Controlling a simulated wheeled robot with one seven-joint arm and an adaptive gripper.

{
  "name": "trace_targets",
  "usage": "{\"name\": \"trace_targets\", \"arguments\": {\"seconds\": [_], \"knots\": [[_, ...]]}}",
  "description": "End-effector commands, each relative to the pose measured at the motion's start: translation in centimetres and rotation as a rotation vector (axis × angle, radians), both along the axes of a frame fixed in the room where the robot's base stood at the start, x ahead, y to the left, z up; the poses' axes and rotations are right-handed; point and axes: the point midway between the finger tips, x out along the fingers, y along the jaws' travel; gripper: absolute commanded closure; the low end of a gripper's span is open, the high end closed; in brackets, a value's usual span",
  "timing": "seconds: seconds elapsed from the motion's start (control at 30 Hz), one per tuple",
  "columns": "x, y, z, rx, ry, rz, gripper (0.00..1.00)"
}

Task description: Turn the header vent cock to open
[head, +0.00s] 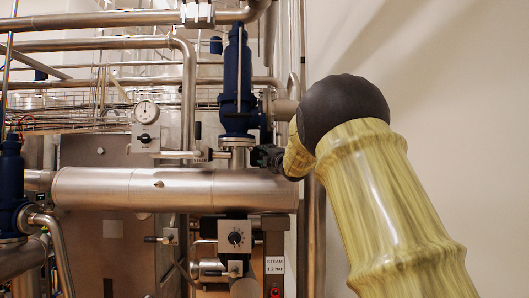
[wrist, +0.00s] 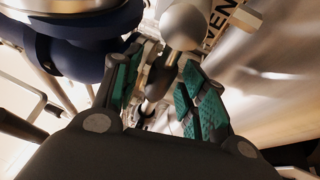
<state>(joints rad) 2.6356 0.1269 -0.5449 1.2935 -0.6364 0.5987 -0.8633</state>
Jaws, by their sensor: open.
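In the wrist view, my gripper (wrist: 162,72) is open, with teal-padded fingers on both sides. A silver rounded fitting (wrist: 184,26), which looks like the vent cock, is at the fingertips. A dark grip-like piece (wrist: 156,84) lies between the fingers, apparently its lever; I cannot tell whether a finger touches it. A label plate (wrist: 222,18) behind it reads "VEN", the rest cut off. In the head view, my gripper (head: 264,157) is small and dark, just right of the blue valve's base above the header pipe (head: 120,188). My own wrist largely hides the cock there.
A tall blue valve (head: 237,85) stands close to the left of my gripper; its blue body fills the upper left of the wrist view (wrist: 85,35). A bare wall (head: 450,110) is at right.

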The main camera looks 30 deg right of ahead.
Motion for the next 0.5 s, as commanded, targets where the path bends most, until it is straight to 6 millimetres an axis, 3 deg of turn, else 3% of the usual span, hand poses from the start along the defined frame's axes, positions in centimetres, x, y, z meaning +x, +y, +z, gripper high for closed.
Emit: {"name": "trace_targets", "arguments": {"seconds": [0.4,0.5], "knots": [[0.65,-0.05,0.06,0.0,0.0,0.0,0.58],[0.64,-0.05,0.07,0.0,0.0,0.0,0.74]]}}
